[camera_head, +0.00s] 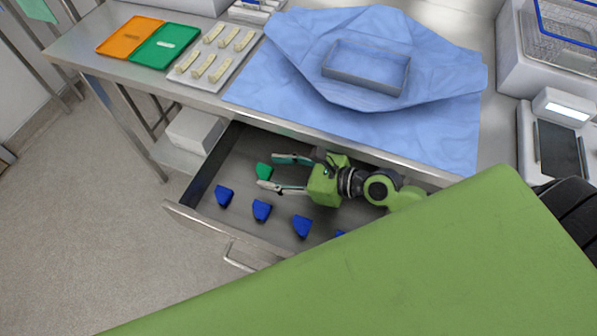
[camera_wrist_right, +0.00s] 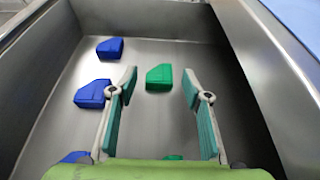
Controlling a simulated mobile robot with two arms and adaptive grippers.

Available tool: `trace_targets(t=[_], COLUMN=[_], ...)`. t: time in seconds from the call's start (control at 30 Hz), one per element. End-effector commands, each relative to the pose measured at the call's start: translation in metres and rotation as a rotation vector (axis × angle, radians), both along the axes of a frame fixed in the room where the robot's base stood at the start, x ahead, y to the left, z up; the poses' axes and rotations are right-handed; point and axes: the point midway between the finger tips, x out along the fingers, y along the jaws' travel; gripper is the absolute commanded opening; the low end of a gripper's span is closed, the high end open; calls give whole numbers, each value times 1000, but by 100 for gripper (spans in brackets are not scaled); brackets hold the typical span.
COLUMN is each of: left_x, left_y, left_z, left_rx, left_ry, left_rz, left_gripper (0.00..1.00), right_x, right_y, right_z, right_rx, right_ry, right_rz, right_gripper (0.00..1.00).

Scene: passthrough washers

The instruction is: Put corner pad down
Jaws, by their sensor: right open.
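A green corner pad (camera_head: 263,171) lies in the open drawer, at the fingertips of my right gripper (camera_head: 269,171). In the right wrist view the same green pad (camera_wrist_right: 158,78) sits on the drawer floor between the spread fingers, with a gap to each. The right gripper is open and holds nothing. Blue corner pads (camera_head: 262,209) lie spaced out along the drawer's front side. In the right wrist view another green piece (camera_wrist_right: 172,157) shows partly behind the gripper's body. My left gripper is not in view.
The metal drawer (camera_head: 190,213) is pulled out below the worktop, and its walls surround the gripper. On the worktop lie a blue wrap (camera_head: 290,95) with a metal basket (camera_head: 365,79), a tray (camera_head: 224,80) of pale pieces, and orange (camera_head: 128,36) and green (camera_head: 165,45) panels.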

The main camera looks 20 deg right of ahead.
Motion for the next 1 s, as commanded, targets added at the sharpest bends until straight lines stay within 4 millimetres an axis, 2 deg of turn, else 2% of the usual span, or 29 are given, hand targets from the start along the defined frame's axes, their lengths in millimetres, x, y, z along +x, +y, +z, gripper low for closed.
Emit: trace_targets(t=[0.1, 0.4, 1.0], left_x=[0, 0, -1], left_y=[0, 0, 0], left_z=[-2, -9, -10], left_rx=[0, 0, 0], left_ry=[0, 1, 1], left_rz=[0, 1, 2], left_gripper=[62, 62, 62], right_x=[-21, -50, -56], right_y=[-18, -48, -54], right_z=[9, 25, 32], right_rx=[-4, -3, 0], right_ry=[4, 3, 0], right_rz=[3, 0, 0], right_gripper=[45, 45, 45])
